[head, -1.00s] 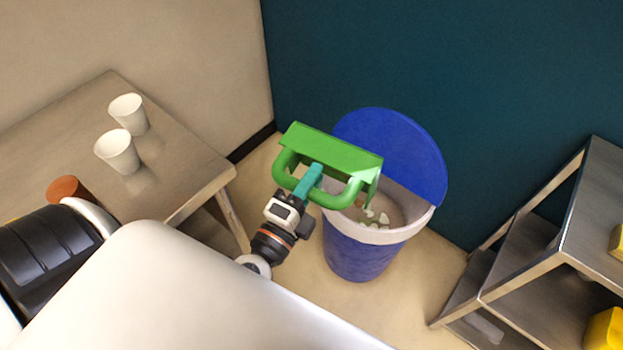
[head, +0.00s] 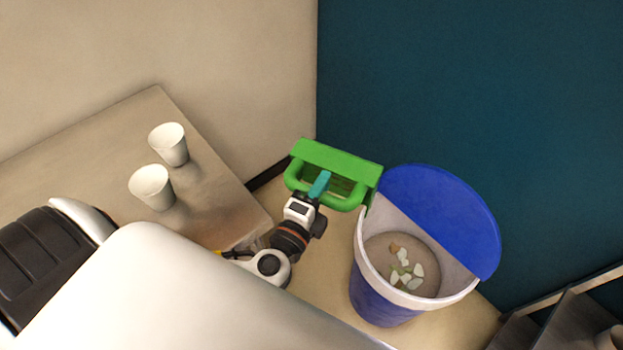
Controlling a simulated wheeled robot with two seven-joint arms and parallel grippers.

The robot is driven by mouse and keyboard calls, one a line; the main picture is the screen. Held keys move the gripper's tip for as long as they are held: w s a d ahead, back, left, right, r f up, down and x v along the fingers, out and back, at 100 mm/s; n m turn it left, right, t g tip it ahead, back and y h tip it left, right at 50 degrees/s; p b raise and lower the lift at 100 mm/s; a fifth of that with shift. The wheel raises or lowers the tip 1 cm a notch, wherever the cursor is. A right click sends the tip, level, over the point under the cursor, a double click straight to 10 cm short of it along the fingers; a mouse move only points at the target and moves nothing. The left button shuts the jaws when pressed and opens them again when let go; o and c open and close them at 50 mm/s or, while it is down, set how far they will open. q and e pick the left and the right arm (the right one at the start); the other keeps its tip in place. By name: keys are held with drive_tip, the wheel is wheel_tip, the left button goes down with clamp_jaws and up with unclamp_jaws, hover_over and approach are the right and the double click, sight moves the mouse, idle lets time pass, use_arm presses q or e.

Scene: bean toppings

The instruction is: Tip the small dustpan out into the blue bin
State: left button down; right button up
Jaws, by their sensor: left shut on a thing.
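The green dustpan (head: 337,160) is held by its looped handle in my left gripper (head: 320,184), whose teal fingers are shut on it. It hangs at the upper left of the bin, its right end just beside or over the rim; I cannot tell which. The blue bin (head: 378,298) stands on the floor with a pale rim and a blue half lid (head: 440,212) raised at the back. Several pale and brownish scraps (head: 408,272) lie inside the bin. The dustpan's inside is mostly hidden. My right gripper is not in view.
A table (head: 226,208) at the left carries two white cups (head: 169,145) (head: 151,187). A metal shelf (head: 563,318) stands at the lower right. A dark teal wall (head: 450,90) is close behind the bin.

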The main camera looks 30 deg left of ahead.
sight(355, 176)
use_arm(q)
drive_tip(key=w+d+n+g+p, duration=0.1)
drive_tip(key=n+g+p, duration=0.3)
drive_tip(key=g+p, duration=0.1)
drive_tip(key=w+d+f+n+g+p, duration=0.1)
drive_tip(key=w+d+n+g+p, duration=0.1)
drive_tip(key=n+g+p, duration=0.2)
drive_tip(key=w+d+f+n+g+p, duration=0.1)
drive_tip(key=w+n+g+p, duration=0.1)
drive_tip(key=n+g+p, duration=0.3)
drive_tip(key=shift+w+d+f+g+p, duration=0.15)
drive_tip(key=shift+g+p, duration=0.25)
drive_tip(key=shift+g, duration=0.55)
drive_tip(key=shift+w+d+r+g+p, duration=0.15)
drive_tip(key=shift+g+p, duration=0.25)
drive_tip(key=shift+g, duration=0.55)
drive_tip(key=shift+s+r+h, duration=0.15)
drive_tip(key=shift+r+h, duration=0.15)
drive_tip(key=shift+h, duration=0.1)
drive_tip(key=shift+d, duration=0.1)
